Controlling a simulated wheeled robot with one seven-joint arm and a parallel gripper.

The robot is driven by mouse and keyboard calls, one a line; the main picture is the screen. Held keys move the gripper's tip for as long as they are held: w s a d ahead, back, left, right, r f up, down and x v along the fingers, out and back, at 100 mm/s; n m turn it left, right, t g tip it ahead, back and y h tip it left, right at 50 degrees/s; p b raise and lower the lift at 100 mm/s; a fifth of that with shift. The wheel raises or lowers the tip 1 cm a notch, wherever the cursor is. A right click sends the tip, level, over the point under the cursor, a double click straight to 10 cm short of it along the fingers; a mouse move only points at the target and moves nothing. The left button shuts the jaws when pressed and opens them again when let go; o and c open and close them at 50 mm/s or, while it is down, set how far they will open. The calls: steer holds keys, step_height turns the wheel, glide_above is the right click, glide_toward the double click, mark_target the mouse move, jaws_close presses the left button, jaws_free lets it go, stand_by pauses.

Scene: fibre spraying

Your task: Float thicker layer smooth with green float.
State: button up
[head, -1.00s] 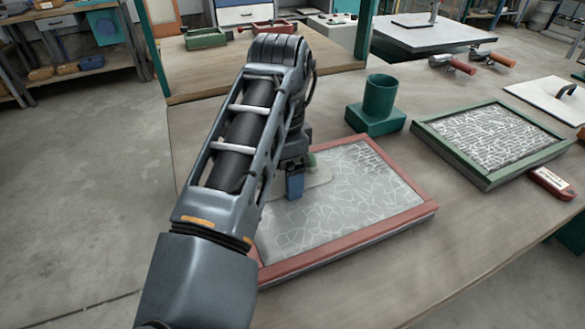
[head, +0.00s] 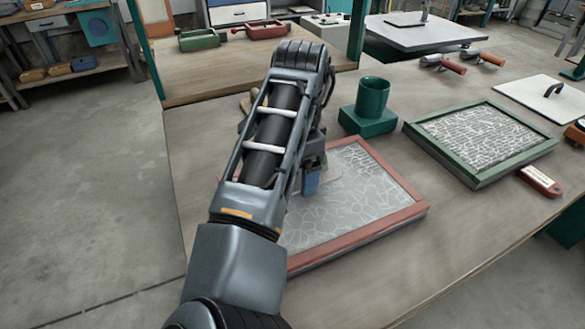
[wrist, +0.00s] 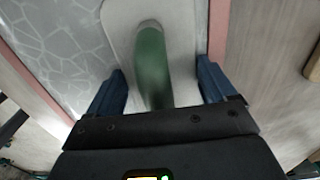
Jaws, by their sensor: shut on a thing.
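My gripper (head: 311,182) is over the red-framed tray (head: 408,213), near its far left part. In the wrist view, the blue fingers of my gripper (wrist: 163,88) stand on both sides of the green handle of the float (wrist: 151,65) and are shut on it. The float's pale flat plate (wrist: 185,25) lies over the grey layer (wrist: 50,45), close beside the tray's pinkish rim. The layer (head: 360,200) shows a pale web of strands. My arm hides the tray's left side and most of the float in the head view.
A green cup (head: 372,97) on a green block stands just behind the tray. A white board (head: 545,98) lies farther right. The near table strip is bare.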

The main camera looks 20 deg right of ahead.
mark_target(335, 165)
steer(key=shift+s+d+f+p, duration=0.15)
steer(key=shift+d+f, duration=0.1)
steer(key=shift+d, duration=0.9)
steer(key=shift+d+f+p, duration=0.15)
steer(key=shift+d+f, duration=0.1)
steer(key=shift+d, duration=0.85)
steer(key=shift+d+r+p, duration=0.1)
steer(key=shift+d+p, duration=0.25)
steer(key=shift+d, duration=0.35)
steer(key=shift+s+d+p, duration=0.1)
steer(key=shift+d+p, duration=0.2)
steer(key=shift+d, duration=0.7)
steer(key=r+p, duration=0.4)
steer(key=shift+w+d+r, duration=0.1)
steer(key=shift+w+d, duration=0.15)
steer(key=shift+w, duration=0.05)
steer(key=shift+c, duration=0.6)
steer(key=r+p, duration=0.2)
steer(key=r, duration=0.1)
steer(key=shift+a+p, duration=0.3)
steer(key=shift+s+a+f, duration=0.1)
